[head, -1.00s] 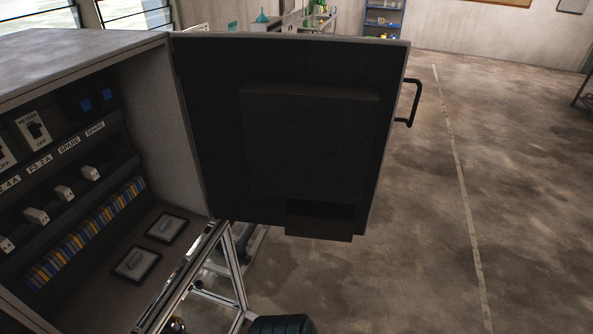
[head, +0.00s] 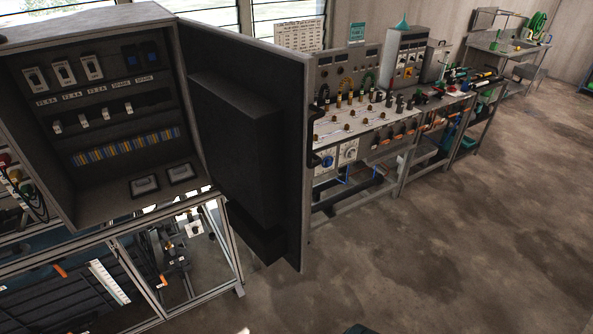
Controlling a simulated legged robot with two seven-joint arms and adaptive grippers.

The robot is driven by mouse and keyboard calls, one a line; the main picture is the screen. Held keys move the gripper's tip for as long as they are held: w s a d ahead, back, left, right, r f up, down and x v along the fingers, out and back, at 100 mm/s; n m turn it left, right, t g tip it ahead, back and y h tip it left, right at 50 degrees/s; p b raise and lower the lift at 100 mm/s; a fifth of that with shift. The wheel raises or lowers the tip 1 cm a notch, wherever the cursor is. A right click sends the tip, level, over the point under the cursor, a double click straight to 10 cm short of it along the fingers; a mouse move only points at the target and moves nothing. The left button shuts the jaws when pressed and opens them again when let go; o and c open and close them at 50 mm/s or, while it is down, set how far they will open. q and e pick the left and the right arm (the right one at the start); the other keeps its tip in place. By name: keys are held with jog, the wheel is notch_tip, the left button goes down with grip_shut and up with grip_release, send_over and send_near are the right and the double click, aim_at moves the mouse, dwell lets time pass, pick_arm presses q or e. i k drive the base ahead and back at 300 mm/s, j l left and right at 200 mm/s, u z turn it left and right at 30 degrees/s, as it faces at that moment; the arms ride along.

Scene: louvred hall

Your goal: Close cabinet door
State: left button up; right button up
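The cabinet (head: 150,14) is a grey box at the left with its front open, its switches, fuses and terminal strip showing. Its door (head: 296,160) is hinged on the box's right side and stands wide open, swung out toward the right. The door's dark inner face shows, with a raised black panel (head: 235,150) on it. A black handle (head: 314,130) shows at the door's free edge, partly hidden by the door. Neither of my grippers can be made out in view.
The cabinet sits on a metal frame stand (head: 228,245). A long workbench (head: 350,125) with instruments and tools runs behind the door toward the back right, and a sink bench (head: 510,52) stands farther off. The concrete floor (head: 450,240) at the right is clear.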

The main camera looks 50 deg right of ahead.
aim_at(252, 98)
jog(key=k+l, duration=0.15)
jog(key=l, duration=0.25)
jog(key=k+l+u, duration=0.1)
jog(key=l, duration=0.3)
jog(key=k+l, duration=0.2)
jog(key=l, duration=0.2)
jog(key=k+l+u, duration=0.1)
jog(key=l, duration=0.3)
